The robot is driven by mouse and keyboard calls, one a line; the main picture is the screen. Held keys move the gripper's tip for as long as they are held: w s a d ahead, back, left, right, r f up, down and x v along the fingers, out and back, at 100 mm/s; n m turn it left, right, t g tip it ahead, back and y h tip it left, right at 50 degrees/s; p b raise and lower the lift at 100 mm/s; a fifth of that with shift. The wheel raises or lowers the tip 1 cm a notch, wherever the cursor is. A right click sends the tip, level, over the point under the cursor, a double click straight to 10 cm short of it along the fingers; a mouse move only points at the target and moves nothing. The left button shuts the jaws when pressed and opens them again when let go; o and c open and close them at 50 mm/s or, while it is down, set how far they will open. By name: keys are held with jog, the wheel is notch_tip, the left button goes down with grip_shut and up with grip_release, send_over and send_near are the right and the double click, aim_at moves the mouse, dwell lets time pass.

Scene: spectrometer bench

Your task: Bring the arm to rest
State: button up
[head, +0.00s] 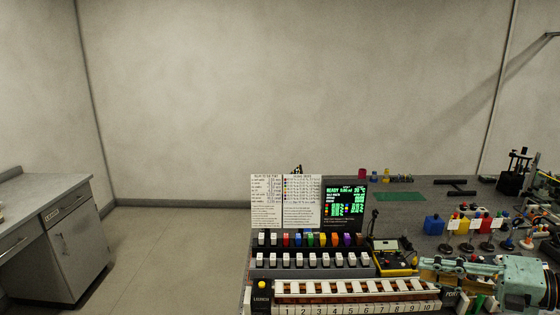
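Part of my arm (528,282), pale green with rounded joints, lies low at the right edge, over the right part of the bench. One link runs left from the joint, close above the right end of the numbered rack. I cannot make out my gripper's fingers anywhere in this view, so whether it is open or holds anything is hidden. Only this head view is given.
The grey bench (420,205) holds a numbered rack (345,298), rows of coloured and white blocks, a lit display (345,203), a yellow meter (395,258) and coloured containers at right. A green mat (400,196) lies behind. A grey cabinet (75,250) stands left; open floor between.

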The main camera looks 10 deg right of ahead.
jog(key=s+a+r+n+g+h+b, duration=0.1)
jog(key=s+a+r+n+g+h, duration=0.15)
jog(key=s+a+n, duration=0.45)
jog(key=s+a+r+n+g+h+b, duration=0.1)
jog(key=s+a+r+n+g, duration=0.25)
jog(key=a+n, duration=0.6)
jog(key=s+a+r+n+g+h+b, duration=0.15)
jog(key=s+a+r+n+g, duration=0.25)
jog(key=a+n, duration=0.45)
jog(key=s+r+n+t+h+b, duration=0.1)
jog(key=s+r+n+t+h, duration=0.1)
jog(key=s+n, duration=0.4)
jog(key=s+a+r+n+t+h+b, duration=0.1)
jog(key=s+n+h+b, duration=0.1)
jog(key=s+n+h, duration=0.2)
jog(key=s+n, duration=0.3)
jog(key=n, duration=0.3)
jog(key=shift+r+t+h+b, duration=0.3)
jog(key=shift+r+t, duration=0.05)
jog(key=shift+t, duration=0.05)
jog(key=shift+d, duration=0.1)
